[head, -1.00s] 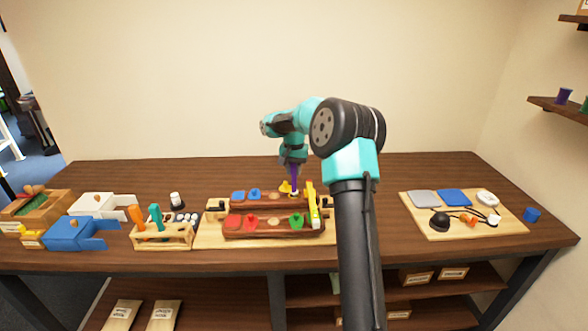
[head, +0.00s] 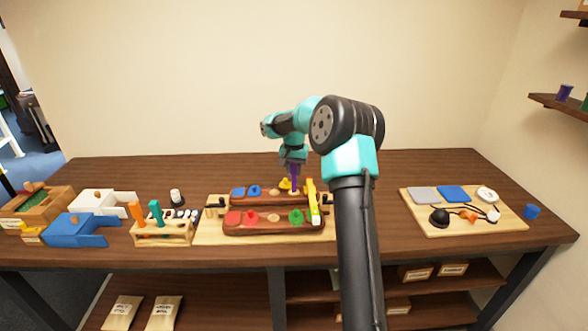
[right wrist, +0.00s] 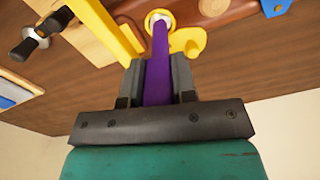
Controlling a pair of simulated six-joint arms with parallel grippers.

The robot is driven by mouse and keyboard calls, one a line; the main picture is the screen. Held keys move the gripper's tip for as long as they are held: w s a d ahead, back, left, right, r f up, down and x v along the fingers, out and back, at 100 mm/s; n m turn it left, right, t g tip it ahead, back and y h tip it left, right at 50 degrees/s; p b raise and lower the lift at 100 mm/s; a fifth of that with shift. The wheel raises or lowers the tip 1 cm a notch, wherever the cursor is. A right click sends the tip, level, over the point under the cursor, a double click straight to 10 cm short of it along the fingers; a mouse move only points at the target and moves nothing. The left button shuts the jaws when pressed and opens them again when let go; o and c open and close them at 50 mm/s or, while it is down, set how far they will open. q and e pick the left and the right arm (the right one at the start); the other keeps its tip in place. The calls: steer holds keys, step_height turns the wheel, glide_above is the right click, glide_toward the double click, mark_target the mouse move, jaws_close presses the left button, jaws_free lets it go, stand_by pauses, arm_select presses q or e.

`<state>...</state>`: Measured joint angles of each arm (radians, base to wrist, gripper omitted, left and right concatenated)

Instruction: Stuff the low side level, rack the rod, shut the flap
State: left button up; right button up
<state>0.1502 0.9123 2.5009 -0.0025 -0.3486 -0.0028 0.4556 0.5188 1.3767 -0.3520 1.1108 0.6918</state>
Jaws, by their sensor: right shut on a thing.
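My right gripper (head: 294,163) is shut on a purple rod (head: 295,178), which points down at the far brown panel (head: 268,205). In the right wrist view the rod (right wrist: 158,65) runs from between the jaws to a whitish, round opening (right wrist: 159,18). Its tip is hidden there, so I cannot tell how deep it is. A yellow flap (right wrist: 190,42) sits beside the opening, swung aside; it also shows in the head view (head: 284,184). The near brown panel (head: 262,230) bears red and green flaps. A yellow bar (head: 313,202) crosses both panels. My left gripper is not in view.
A wooden rack (head: 165,235) with orange and teal handled tools stands left of the panels. A blue box (head: 72,232) and a white box (head: 98,202) stand farther left. A board (head: 470,222) with pads and small items lies right. The table's back is clear.

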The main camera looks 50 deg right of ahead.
steer(key=shift+f, duration=0.75)
stand_by(1.1)
steer(key=shift+r, duration=0.1)
steer(key=shift+r, duration=4)
